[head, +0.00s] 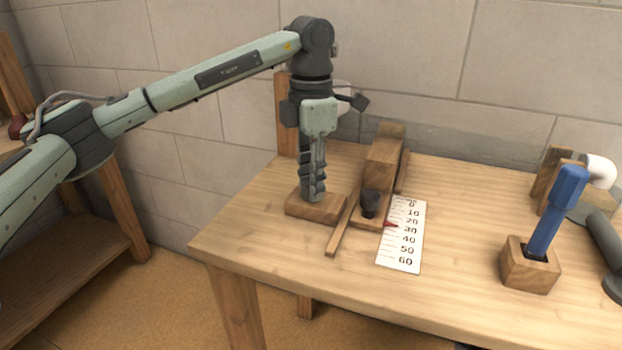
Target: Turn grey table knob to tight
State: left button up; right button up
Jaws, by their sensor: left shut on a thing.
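My left gripper (313,192) points straight down over a low wooden block (330,210) on the table's left part. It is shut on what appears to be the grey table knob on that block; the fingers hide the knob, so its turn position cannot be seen. A separate dark knob (370,203) stands just to the right on a wooden slider, apart from my gripper. My right gripper is not in view.
A white scale card (402,240) marked 0 to 60 lies beside the slider, with a red pointer (390,225) near 30. A wooden strip (340,232) lies between the block and slider. A blue-handled tool (556,215) stands in a wooden holder (528,270) at right. The front middle of the table (450,290) is clear.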

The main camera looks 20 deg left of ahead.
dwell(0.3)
pick_arm(q)
jog(key=o, duration=1.2)
jog(key=shift+c, duration=0.2)
notch_tip(320, 180, up, 12)
